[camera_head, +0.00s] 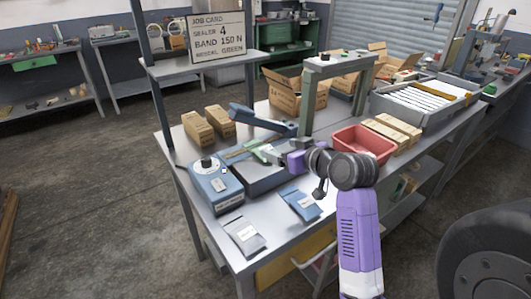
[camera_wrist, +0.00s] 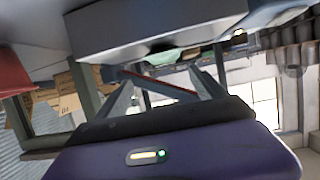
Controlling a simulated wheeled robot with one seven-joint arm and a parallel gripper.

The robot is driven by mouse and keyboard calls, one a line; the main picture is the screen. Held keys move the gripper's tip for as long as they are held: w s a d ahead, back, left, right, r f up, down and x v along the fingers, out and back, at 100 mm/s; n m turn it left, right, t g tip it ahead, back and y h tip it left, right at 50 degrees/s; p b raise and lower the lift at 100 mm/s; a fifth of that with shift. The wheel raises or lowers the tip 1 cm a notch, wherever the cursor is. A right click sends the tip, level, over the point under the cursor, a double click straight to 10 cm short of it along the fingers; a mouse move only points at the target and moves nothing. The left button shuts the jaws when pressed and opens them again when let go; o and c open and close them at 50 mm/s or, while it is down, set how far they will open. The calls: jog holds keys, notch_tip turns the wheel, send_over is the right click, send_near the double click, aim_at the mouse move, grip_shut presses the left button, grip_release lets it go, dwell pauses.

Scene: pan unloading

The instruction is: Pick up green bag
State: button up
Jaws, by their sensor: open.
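A small green patch (camera_head: 238,152) shows at the sealing machine (camera_head: 268,180), beside my gripper (camera_head: 268,150); it is too small to tell whether it is the green bag. In the wrist view a green thing (camera_wrist: 168,56) lies beyond my gripper (camera_wrist: 162,82), under the edge of a grey body. The two fingers stand apart, and nothing shows held between them. My gripper is over the machine, below its raised blue arm (camera_head: 262,118). My wrist hides part of the machine.
A blue control box (camera_head: 217,186) stands left of the machine. A grey bag (camera_head: 243,237) and a blue bag (camera_head: 300,203) lie at the front. A red bin (camera_head: 363,143) and cardboard boxes (camera_head: 398,130) stand right.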

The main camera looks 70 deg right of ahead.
aim_at(265, 147)
jog(key=shift+a+f, duration=0.3)
jog(key=shift+f, duration=0.15)
jog(key=shift+w+f+y, duration=0.2)
jog(key=shift+y, duration=0.1)
jog(key=x, duration=0.5)
jog(key=p+x, duration=0.1)
jog(key=x, duration=0.1)
jog(key=shift+w+r, duration=0.25)
jog(key=shift+w, duration=0.15)
jog(key=c, duration=1.7)
jog(key=shift+r, duration=0.15)
